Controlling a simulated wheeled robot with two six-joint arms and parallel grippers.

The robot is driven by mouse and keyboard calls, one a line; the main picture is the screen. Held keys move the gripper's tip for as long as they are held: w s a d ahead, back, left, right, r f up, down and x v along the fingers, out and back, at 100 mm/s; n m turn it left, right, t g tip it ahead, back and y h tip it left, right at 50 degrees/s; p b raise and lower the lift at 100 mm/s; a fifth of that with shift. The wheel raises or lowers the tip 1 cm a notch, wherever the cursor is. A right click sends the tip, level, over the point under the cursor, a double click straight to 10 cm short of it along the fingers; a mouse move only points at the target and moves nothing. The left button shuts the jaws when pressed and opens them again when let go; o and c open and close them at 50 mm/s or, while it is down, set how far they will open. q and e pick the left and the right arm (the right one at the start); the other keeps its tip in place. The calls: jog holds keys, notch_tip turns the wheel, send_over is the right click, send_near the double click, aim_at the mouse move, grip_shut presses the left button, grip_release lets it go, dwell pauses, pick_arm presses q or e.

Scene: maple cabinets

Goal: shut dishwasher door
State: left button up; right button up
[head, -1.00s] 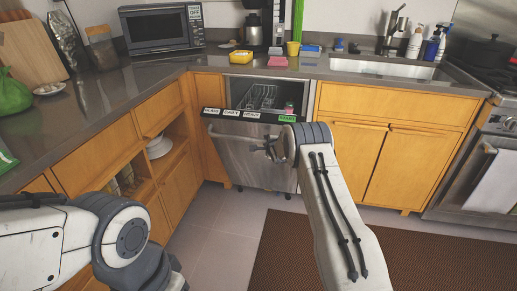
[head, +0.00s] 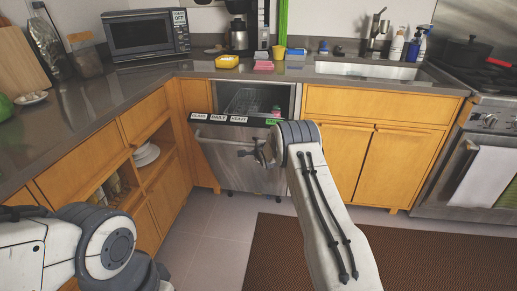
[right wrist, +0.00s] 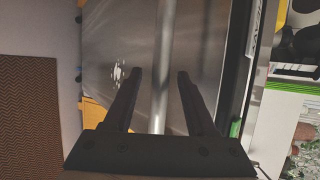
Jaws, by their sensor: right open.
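The dishwasher door (head: 225,160) is steel with a black labelled top edge. It is partly open, its top tilted out from the cabinet front, and the rack (head: 250,103) shows behind it. My right gripper (head: 252,153) is at the upper right part of the door, in front of it. In the right wrist view, my right gripper (right wrist: 159,73) is open, and the door's bar handle (right wrist: 164,50) runs between its two fingers. I cannot tell whether they touch the bar. My left arm shows at the lower left, but its gripper is out of view.
The grey counter (head: 85,125) and maple cabinets (head: 405,165) flank the dishwasher. An open shelf with plates (head: 146,155) is at left. A brown mat (head: 310,262) covers the floor at right. The tiled floor (head: 205,235) before the dishwasher is clear.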

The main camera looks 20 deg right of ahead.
jog(key=p+v, duration=0.1)
jog(key=v, duration=0.8)
jog(key=shift+r, duration=0.15)
jog(key=s+a+r+n+g+y, duration=0.1)
jog(key=s+a+r+n, duration=0.15)
jog(key=a, duration=0.35)
jog(key=s+a+r+n+g+y, duration=0.1)
jog(key=s+a+r+n+g, duration=0.1)
jog(key=a+n, duration=0.35)
jog(key=s+a+r+n+g+y, duration=0.1)
jog(key=s+a+r+n+g, duration=0.15)
jog(key=s+a, duration=0.45)
jog(key=s+a+r+n+g, duration=0.1)
jog(key=s+a+n, duration=0.3)
jog(key=s+a, duration=0.35)
jog(key=s+a+r+n+g, duration=0.1)
jog(key=s+n+g, duration=0.2)
jog(key=s+n, duration=0.85)
jog(key=s+r+n+g, duration=0.1)
jog(key=s+n+g, duration=0.25)
jog(key=s, duration=1.75)
notch_tip(320, 180, up, 18)
jog(key=w+p, duration=0.1)
jog(key=p, duration=1.7)
jog(key=shift+m, duration=0.45)
